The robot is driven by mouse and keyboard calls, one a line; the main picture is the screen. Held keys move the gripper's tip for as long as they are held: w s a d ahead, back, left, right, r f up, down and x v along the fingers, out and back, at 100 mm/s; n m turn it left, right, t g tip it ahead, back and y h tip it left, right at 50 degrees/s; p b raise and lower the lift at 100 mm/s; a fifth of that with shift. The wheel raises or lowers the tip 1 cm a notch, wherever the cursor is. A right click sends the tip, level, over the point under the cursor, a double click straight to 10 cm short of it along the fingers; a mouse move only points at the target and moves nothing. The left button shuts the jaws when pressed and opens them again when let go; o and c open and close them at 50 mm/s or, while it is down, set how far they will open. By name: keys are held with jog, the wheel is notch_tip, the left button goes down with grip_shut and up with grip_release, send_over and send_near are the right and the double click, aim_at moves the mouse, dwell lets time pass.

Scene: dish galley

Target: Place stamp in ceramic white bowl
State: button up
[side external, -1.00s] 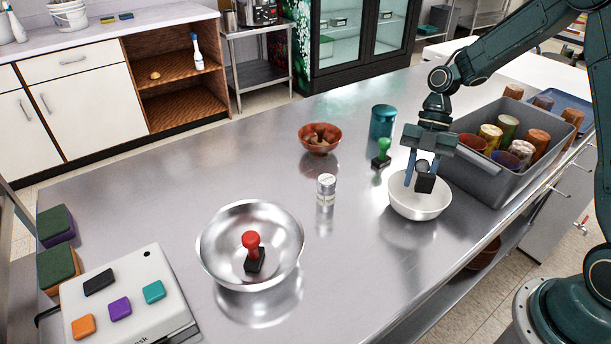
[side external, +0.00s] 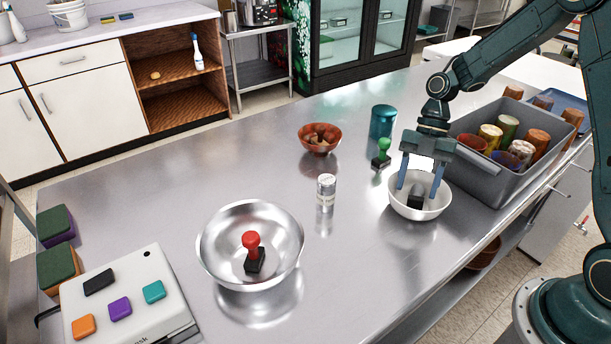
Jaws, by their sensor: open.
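The white ceramic bowl (side external: 436,209) stands on the steel counter in front of the grey crate. A dark stamp (side external: 416,201) with a grey top is inside the bowl. My gripper (side external: 417,189) is open above the bowl, its fingers spread on either side of this stamp with visible gaps. A green-handled stamp (side external: 382,155) stands on the counter behind the white bowl.
A grey crate (side external: 480,182) of several cups is right of my gripper. A teal canister (side external: 383,122), a small labelled shaker (side external: 326,190) and a reddish bowl (side external: 319,145) stand nearby. A button box (side external: 130,300) is at front left. The left-middle counter is clear.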

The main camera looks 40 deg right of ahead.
aim_at(414, 193)
dwell(0.4)
notch_tip(414, 193, up, 7)
dwell(0.7)
jog(key=s+a+r+m+t+h, duration=0.35)
jog(key=s+r+m, duration=0.35)
jog(key=r+m, duration=0.3)
jog(key=s+r+m+t+h, duration=0.1)
jog(key=s+r+m+t, duration=0.2)
jog(key=s+m, duration=0.8)
jog(key=shift+m+t, duration=1.05)
jog(key=shift+m, duration=0.05)
